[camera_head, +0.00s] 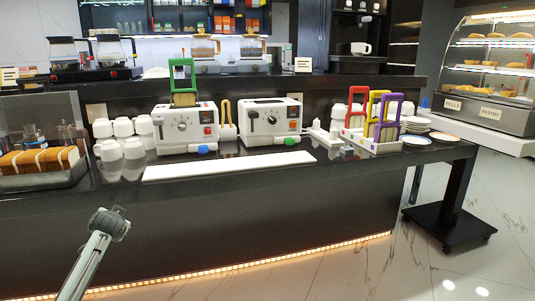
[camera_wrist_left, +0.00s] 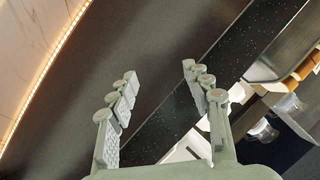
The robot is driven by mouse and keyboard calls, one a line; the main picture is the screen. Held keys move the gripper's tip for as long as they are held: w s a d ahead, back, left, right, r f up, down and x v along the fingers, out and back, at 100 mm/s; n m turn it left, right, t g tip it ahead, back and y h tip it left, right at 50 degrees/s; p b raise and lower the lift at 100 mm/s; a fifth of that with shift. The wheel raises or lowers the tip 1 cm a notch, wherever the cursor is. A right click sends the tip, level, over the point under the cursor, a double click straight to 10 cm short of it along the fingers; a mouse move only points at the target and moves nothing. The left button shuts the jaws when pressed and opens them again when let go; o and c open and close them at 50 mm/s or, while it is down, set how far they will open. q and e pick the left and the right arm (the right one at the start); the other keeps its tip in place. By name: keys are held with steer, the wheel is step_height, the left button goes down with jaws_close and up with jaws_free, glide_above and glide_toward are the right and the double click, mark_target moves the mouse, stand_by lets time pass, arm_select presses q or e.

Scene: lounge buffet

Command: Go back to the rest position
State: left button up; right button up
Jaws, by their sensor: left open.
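My left gripper (camera_head: 108,222) is in front of the counter (camera_head: 215,210), at the lower left of the head view, with its arm rising from the bottom edge. In the left wrist view my left gripper (camera_wrist_left: 160,75) is open, its two fingers wide apart with nothing between them. Behind the fingers lie the dark counter front and the speckled countertop (camera_wrist_left: 225,60). My right gripper is in neither view.
Two white toasters (camera_head: 187,128) (camera_head: 270,122) stand behind a long white board (camera_head: 230,165). The floor (camera_head: 470,250) at right is clear beside a black stand (camera_head: 450,225).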

arm_select(q)
steer(key=s+d+f+g+h, duration=0.2)
steer(key=s+d+f, duration=0.3)
steer(key=s+f, duration=0.5)
steer(key=s+d+f+g+h, duration=0.2)
steer(key=s+d+f, duration=0.45)
steer(key=f, duration=0.55)
steer(key=s+d+f+g, duration=0.1)
steer(key=s+d+f, duration=0.2)
steer(key=s, duration=1.1)
steer(key=s+d+f+g+h, duration=0.1)
steer(key=s+d+f+g, duration=0.1)
steer(key=s+f, duration=0.6)
steer(key=s+d, duration=0.1)
steer(key=s, duration=0.5)
steer(key=shift+d+n, duration=0.15)
steer(key=shift+n, duration=0.15)
